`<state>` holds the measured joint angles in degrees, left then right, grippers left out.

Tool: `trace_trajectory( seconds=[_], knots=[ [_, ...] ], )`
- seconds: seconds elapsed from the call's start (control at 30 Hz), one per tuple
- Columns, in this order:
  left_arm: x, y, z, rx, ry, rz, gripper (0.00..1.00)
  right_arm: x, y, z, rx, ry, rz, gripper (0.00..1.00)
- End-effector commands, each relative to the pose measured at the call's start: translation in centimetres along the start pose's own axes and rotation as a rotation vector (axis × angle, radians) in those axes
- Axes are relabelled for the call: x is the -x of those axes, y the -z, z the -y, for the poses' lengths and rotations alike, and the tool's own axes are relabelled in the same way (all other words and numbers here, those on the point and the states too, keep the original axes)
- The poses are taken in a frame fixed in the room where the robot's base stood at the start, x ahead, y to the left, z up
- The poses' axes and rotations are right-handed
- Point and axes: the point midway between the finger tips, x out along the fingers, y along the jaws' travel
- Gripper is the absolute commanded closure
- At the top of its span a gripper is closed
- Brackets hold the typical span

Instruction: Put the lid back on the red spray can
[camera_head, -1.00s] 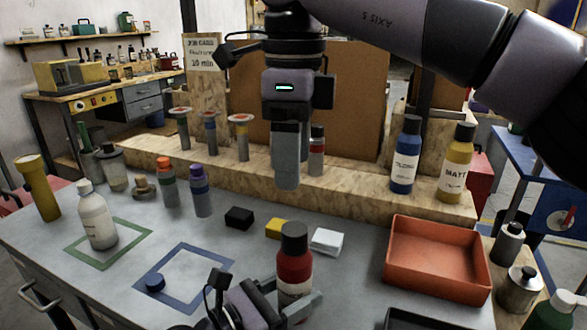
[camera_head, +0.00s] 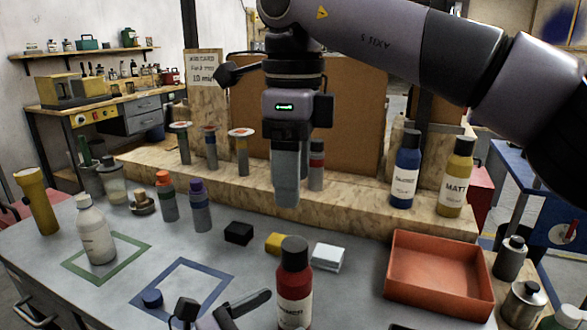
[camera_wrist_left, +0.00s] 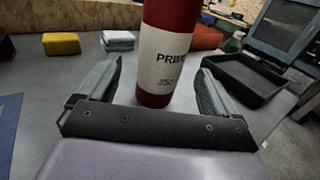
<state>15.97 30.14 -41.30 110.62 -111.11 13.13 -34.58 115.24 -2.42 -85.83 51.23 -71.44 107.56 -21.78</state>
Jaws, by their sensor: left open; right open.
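The red spray can (camera_head: 295,290) stands upright near the table's front edge, with a dark cap-like top (camera_head: 294,247). Its white label and lower body show in the left wrist view (camera_wrist_left: 168,48); its top is out of that frame. My left gripper (camera_head: 255,303) is low, left of the can. In the left wrist view its open fingers (camera_wrist_left: 158,78) stand apart on either side of the can. My right gripper (camera_head: 286,195) hangs pointing down above the table behind the can, open and empty. A small dark blue cap (camera_head: 152,298) lies by the blue square outline.
An orange tray (camera_head: 440,305) stands right of the can. Black (camera_head: 238,233), yellow (camera_head: 280,242) and white (camera_head: 328,257) blocks lie behind it. A white bottle (camera_head: 95,230) stands in the green outline. A wooden ledge (camera_head: 345,205) with blue and yellow bottles runs along the back.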

Motion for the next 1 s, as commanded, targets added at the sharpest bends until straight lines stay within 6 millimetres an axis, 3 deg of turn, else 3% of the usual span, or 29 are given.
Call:
trace_trajectory(
  seconds=[0.23, 0.67, 0.83, 1.0],
  knots=[
    [2.5, 0.1, 0.0, 0.001, 0.0, 0.0, 0.08, -0.6, 0.0, 0.0, 0.0, 0.0, 0.0, 0.3],
    [2.8, -0.1, 0.0, 0.001, 0.001, 0.001, 0.08, -0.5, 0.0, 0.0, 0.0, 0.0, 0.0, 0.3],
    [2.8, -2.1, 0.0, 0.001, 0.001, 0.001, 0.08, 1.5, 0.0, 0.0, 0.0, 0.0, 0.0, 0.3],
    [2.8, -5.9, 0.0, 0.001, 0.001, 0.001, 0.08, 5.3, 0.0, 0.0, 0.0, 0.0, 0.0, 0.3]
  ],
)
